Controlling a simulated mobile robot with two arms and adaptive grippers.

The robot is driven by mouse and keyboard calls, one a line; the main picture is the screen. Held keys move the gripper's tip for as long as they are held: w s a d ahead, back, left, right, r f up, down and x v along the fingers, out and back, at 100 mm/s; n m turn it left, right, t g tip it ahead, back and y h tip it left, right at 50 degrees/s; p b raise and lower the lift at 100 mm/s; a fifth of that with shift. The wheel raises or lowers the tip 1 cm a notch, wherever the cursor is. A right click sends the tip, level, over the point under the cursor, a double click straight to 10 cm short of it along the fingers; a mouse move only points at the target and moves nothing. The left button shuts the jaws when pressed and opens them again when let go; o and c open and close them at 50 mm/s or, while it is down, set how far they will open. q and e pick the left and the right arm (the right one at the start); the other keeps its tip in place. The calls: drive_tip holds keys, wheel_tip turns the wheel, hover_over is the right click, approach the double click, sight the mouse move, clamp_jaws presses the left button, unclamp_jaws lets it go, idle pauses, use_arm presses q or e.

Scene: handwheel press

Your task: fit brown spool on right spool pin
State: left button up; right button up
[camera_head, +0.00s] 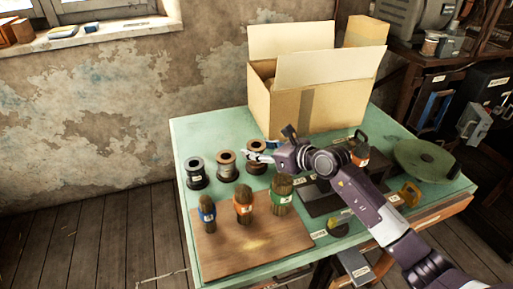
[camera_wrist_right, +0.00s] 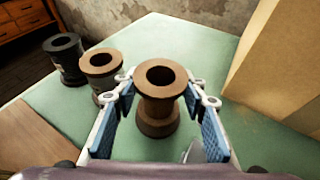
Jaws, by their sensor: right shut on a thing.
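The brown spool (camera_wrist_right: 160,82) stands upright between the fingers of my right gripper (camera_wrist_right: 160,100) in the right wrist view. The gripper is shut on it around its narrow middle, below the top rim. In the head view my right gripper (camera_head: 262,154) reaches in from the right, and the brown spool (camera_head: 253,152) shows partly behind its fingers. In the wrist view I cannot tell whether the spool's base touches the green table. I cannot make out the right spool pin in either view. My left gripper is not in view.
A brown-rimmed spool (camera_head: 227,165) and a dark spool (camera_head: 196,174) stand to the left. A wooden board (camera_head: 245,247) with banded brushes lies in front. An open cardboard box (camera_head: 322,105) stands behind.

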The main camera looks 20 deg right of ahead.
drive_tip(key=shift+f, duration=0.6)
drive_tip(key=o, duration=1.2)
drive_tip(key=shift+s+d, duration=0.1)
drive_tip(key=v, duration=0.7)
drive_tip(key=shift+s+r, duration=0.1)
drive_tip(key=shift+s, duration=0.05)
